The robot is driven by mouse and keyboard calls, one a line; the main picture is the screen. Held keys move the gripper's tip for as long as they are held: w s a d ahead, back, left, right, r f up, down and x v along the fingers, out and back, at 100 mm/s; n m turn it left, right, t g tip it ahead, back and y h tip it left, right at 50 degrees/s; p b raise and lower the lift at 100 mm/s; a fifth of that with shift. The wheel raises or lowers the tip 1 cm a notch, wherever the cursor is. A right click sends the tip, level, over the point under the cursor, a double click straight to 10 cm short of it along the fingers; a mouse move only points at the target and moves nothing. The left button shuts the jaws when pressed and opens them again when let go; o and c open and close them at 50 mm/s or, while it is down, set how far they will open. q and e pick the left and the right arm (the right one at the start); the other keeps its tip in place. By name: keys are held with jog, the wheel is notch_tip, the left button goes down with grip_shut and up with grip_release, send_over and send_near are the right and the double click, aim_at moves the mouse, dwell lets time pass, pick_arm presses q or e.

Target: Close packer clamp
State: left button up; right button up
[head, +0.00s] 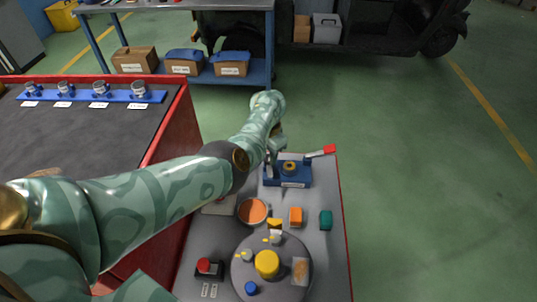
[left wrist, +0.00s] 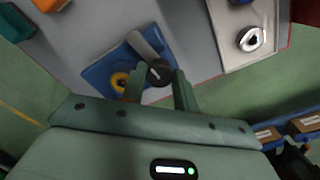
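The packer (head: 292,179) is a blue base with a yellow ring on top, at the back of the grey cart top. A bar with a red handle (head: 323,151) sticks out at its right. In the left wrist view the blue packer (left wrist: 101,76) shows a grey bar (left wrist: 145,44) and a round black knob (left wrist: 160,73). My left gripper (head: 272,152) is at the packer's left side. In the wrist view its fingers (left wrist: 158,80) stand apart, one on each side of the knob, with gaps visible. The red handle is hidden there. My right gripper is not in view.
An orange block (head: 295,216), a teal block (head: 326,220), an orange-filled bowl (head: 253,210) and a round tray (head: 241,279) with a yellow piece occupy the cart's front. A red-edged bench (head: 125,122) stands left. Green floor is free at right.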

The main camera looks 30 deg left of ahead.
pick_arm(q)
jog(key=c, duration=0.4)
jog(key=shift+o, duration=0.2)
jog(key=n+p, duration=0.1)
jog(key=n, duration=0.2)
jog(key=shift+n, duration=0.3)
jog(key=n, duration=0.3)
jog(key=shift+d+n, duration=0.1)
jog(key=shift+n, duration=0.3)
jog(key=n, duration=0.8)
jog(key=shift+n, duration=0.3)
